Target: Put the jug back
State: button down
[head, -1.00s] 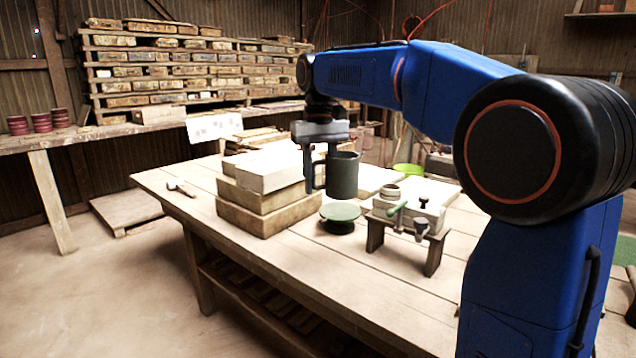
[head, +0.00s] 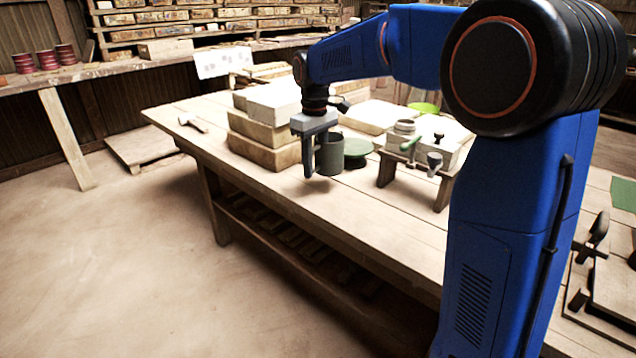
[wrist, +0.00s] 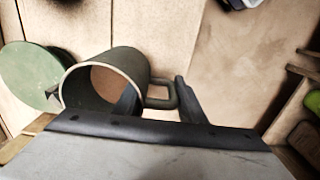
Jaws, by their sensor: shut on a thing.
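The jug (head: 331,155) is a dark green-grey cylinder, upright in the head view. My gripper (head: 316,160) is shut on it and holds it over the table (head: 285,190), in front of the stacked blocks. In the wrist view the jug (wrist: 105,82) shows its open rim and a squared handle on its right. My gripper's fingers (wrist: 158,100) are at the handle side, one finger overlapping the jug's wall. A round green disc (head: 357,148) stands just behind and right of the jug; it also shows in the wrist view (wrist: 28,75). I cannot tell whether the jug touches the table.
Stacked pale blocks (head: 262,134) stand behind my gripper. A small bench (head: 425,160) with a block, a ring and green-handled fittings stands to the right. A hammer (head: 191,122) lies at the table's far left. The table front is clear.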

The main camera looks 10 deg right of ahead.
aim_at(315, 147)
jog(key=shift+f, duration=2.85)
jog(key=c, duration=1.2)
grip_release()
jog(key=shift+f, duration=0.1)
jog(key=shift+o, duration=0.2)
notch_tip(315, 147, up, 12)
jog(key=shift+r, duration=0.15)
jog(key=shift+s, duration=0.15)
